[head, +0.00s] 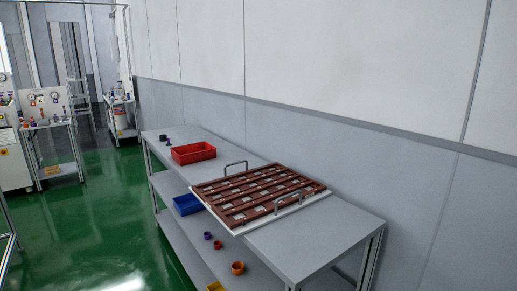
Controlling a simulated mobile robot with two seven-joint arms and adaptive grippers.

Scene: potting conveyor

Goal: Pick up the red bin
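The red bin (194,153) is a shallow open rectangular tray. It sits upright on the top of a long grey table (318,243), toward the far left end. It looks empty from here. Neither of my grippers shows in the head view, and nothing touches the bin.
A brown slotted rack with two metal handles (262,194) lies right of the bin. Small dark items (163,138) stand beyond it. The lower shelf holds a blue bin (187,204) and an orange pot (238,267). Green floor (95,220) is clear to the left; a wall runs behind.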

